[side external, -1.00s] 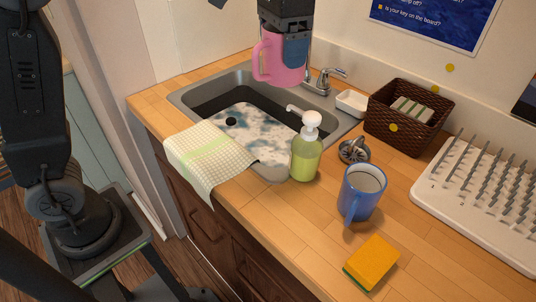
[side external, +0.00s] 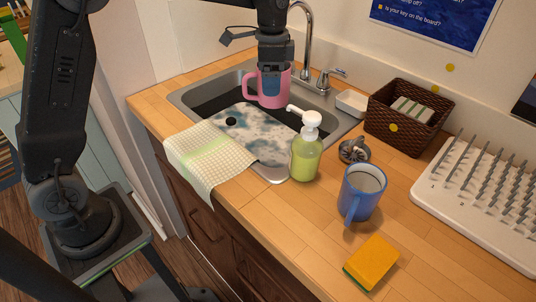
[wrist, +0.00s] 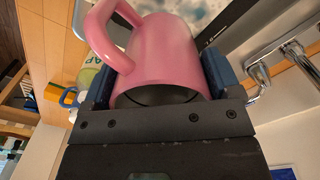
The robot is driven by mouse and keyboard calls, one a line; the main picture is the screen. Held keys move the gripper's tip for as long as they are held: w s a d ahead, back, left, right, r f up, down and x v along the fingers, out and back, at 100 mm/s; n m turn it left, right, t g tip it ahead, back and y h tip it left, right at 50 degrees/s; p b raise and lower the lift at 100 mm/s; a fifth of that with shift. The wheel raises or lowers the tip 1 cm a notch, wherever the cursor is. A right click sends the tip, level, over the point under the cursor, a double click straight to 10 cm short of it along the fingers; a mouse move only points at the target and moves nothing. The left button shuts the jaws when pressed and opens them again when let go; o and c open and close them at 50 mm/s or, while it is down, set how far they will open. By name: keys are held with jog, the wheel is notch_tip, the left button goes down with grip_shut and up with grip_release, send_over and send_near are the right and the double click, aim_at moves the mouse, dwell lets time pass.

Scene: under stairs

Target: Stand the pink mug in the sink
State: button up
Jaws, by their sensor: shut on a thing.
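The pink mug (side external: 268,88) is upright in my gripper (side external: 274,80), over the back part of the sink (side external: 184,98), its handle pointing left in the side view. Its lower part is at about the level of the basin; I cannot tell whether its base touches the sink floor. In the wrist view the pink mug (wrist: 163,50) fills the middle, between the two blue pads of my gripper (wrist: 158,80). My gripper is shut on the mug's body.
A soap bottle (side external: 306,150) stands at the sink's front right corner. A checked cloth (side external: 208,160) hangs over the front edge. The tap (side external: 306,40) rises close behind my gripper. A blue mug (side external: 362,192), sponge (side external: 371,263), basket (side external: 408,118) and drying rack (side external: 480,190) are to the right.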

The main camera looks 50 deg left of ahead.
notch_tip(320, 180, down, 25)
jog(key=shift+f, duration=0.1)
dwell(0.4)
jog(key=o, duration=1.2)
jog(key=shift+f, duration=0.1)
notch_tip(320, 180, up, 13)
jog(key=shift+f, duration=0.2)
